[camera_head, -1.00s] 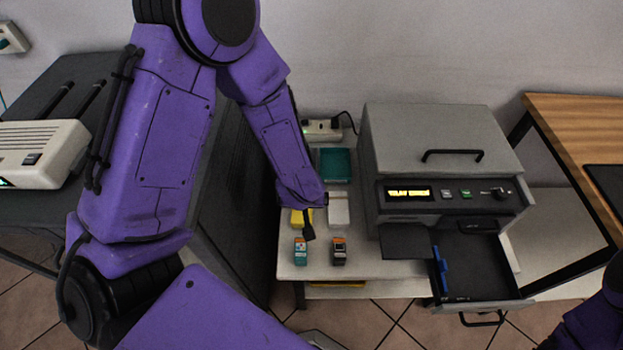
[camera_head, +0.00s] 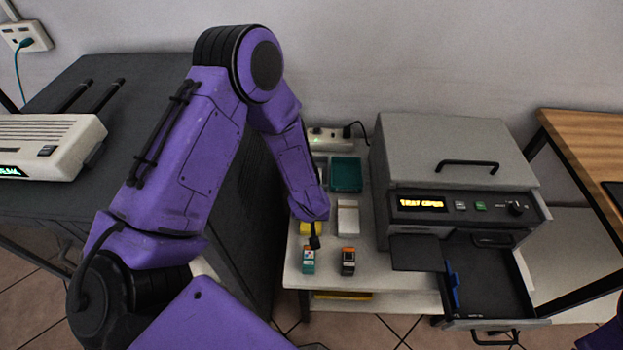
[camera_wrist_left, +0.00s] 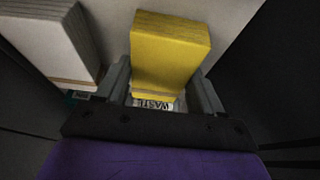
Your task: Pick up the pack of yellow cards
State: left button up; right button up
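The pack of yellow cards (camera_wrist_left: 168,58) fills the middle of the left wrist view. In the head view only a bit of the yellow pack (camera_head: 306,229) shows beside my left wrist, on the small white table. My left gripper (camera_wrist_left: 162,82) has one finger on either side of the pack's near end. A narrow gap seems to show at the left finger; contact at the right finger is unclear. In the head view the left gripper (camera_head: 314,238) is mostly hidden by its own wrist. My right gripper is out of view.
A white pack (camera_head: 348,217) stands right of the yellow one, with a teal tray (camera_head: 345,174) behind. Two small cartridges, teal-and-orange (camera_head: 308,260) and black (camera_head: 348,261), stand in front. A grey machine (camera_head: 445,160) with its drawer (camera_head: 485,280) open is to the right.

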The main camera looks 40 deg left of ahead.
pick_arm(q)
jog(key=shift+c, duration=0.8)
jog(key=shift+r, duration=0.1)
